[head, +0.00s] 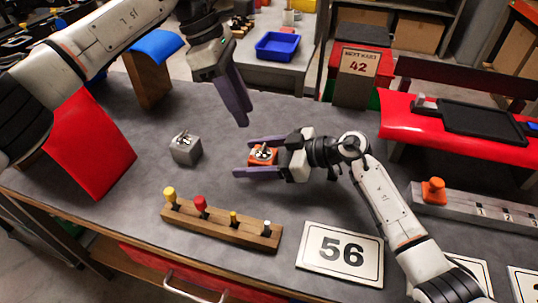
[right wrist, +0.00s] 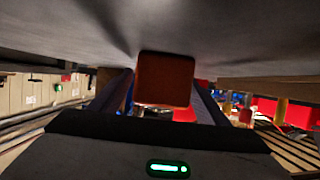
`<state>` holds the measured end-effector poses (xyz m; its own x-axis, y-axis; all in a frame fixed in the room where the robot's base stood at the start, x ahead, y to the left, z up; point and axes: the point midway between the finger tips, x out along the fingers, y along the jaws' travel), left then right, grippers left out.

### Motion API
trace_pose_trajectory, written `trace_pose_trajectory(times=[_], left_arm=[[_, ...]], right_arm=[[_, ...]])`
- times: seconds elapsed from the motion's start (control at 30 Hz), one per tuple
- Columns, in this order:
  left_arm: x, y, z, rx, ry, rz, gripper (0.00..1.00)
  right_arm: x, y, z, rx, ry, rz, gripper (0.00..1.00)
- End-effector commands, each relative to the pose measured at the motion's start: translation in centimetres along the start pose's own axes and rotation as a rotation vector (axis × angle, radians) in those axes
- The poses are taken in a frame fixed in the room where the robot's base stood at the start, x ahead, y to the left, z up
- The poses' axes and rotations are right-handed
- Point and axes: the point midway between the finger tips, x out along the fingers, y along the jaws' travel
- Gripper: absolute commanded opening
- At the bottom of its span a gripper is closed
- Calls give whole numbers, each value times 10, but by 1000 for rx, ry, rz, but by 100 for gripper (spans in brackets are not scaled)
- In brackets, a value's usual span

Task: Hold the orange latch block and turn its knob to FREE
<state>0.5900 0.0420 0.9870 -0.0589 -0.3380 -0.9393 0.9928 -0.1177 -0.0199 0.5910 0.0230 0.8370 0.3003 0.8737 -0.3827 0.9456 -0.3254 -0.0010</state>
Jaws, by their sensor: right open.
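The orange latch block (head: 262,159) sits on the grey bench top near the middle of the head view. A pale metallic knob (head: 263,151) is on its top; I cannot read its setting. My right gripper (head: 243,158) is open, low over the bench, with one purple finger on each side of the block. In the right wrist view the block (right wrist: 165,80) shows dark red between the fingers, with gaps beside it. My left gripper (head: 242,121) hangs above and behind the block, fingers pointing down; they overlap, so their opening is unclear.
A grey block (head: 185,152) with a similar knob stands left of the orange one. A wooden rack (head: 222,229) with several coloured pegs and a "56" card (head: 341,252) lie in front.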

Motion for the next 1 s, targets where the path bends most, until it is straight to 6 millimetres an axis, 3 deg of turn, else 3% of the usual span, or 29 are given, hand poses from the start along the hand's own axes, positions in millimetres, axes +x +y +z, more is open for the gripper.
trace_pose_trajectory(times=[0.13, 0.43, 0.73, 0.77, 1.0], left_arm=[[0, 0, 0, 0, 0, 0, 31], [0, 0, 0, 0, 0, 0, 31], [0, 0, 0, 0, 0, 0, 31], [0, 0, 0, 0, 0, 0, 27], [2, -6, 3, -99, 35, 16, 27]], right_arm=[[10, 0, 0, 0, 0, -1, 69], [12, 0, 0, -2, 0, 0, 69], [12, 0, 0, -1, 0, 0, 20], [12, 0, 0, -1, 0, 0, 20], [12, 0, 0, -1, 0, 0, 20]])
